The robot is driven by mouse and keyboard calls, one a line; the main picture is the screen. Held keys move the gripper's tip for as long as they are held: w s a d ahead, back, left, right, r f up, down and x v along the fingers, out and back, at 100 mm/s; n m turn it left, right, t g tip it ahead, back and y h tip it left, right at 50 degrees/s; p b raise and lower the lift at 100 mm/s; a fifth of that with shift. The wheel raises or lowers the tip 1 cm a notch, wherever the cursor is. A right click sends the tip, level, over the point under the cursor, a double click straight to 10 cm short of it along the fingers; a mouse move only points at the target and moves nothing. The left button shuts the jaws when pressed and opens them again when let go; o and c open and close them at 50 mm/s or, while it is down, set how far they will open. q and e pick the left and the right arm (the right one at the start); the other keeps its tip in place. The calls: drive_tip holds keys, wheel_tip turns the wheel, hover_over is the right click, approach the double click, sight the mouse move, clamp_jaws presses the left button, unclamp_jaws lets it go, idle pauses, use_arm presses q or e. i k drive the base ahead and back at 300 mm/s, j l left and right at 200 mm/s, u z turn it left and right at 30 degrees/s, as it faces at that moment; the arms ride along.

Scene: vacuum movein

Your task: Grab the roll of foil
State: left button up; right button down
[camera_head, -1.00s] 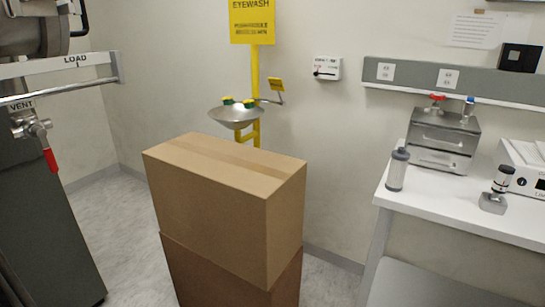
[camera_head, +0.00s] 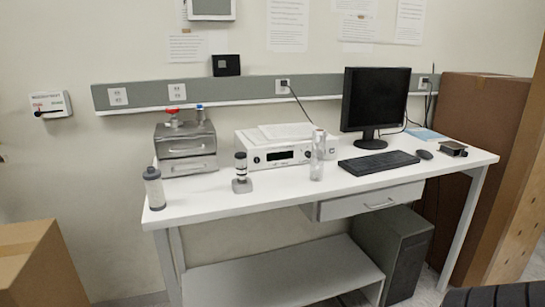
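I cannot make out a roll of foil in the head view. On the white lab bench (camera_head: 255,199) stand a grey-white cylinder with a dark cap (camera_head: 154,189) at the left end, and a clear upright cylinder (camera_head: 318,156) near the middle. A small dark object (camera_head: 453,149) lies at the right end, too small to identify. Neither of my grippers is in view.
A computer tower (camera_head: 400,262) stands below. Cardboard boxes flank it, left (camera_head: 40,265) and right (camera_head: 478,120).

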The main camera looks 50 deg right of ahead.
sight(319, 135)
drive_tip(key=z, duration=1.9)
drive_tip(key=i+l+z, duration=0.1)
drive_tip(key=i+l, duration=0.45)
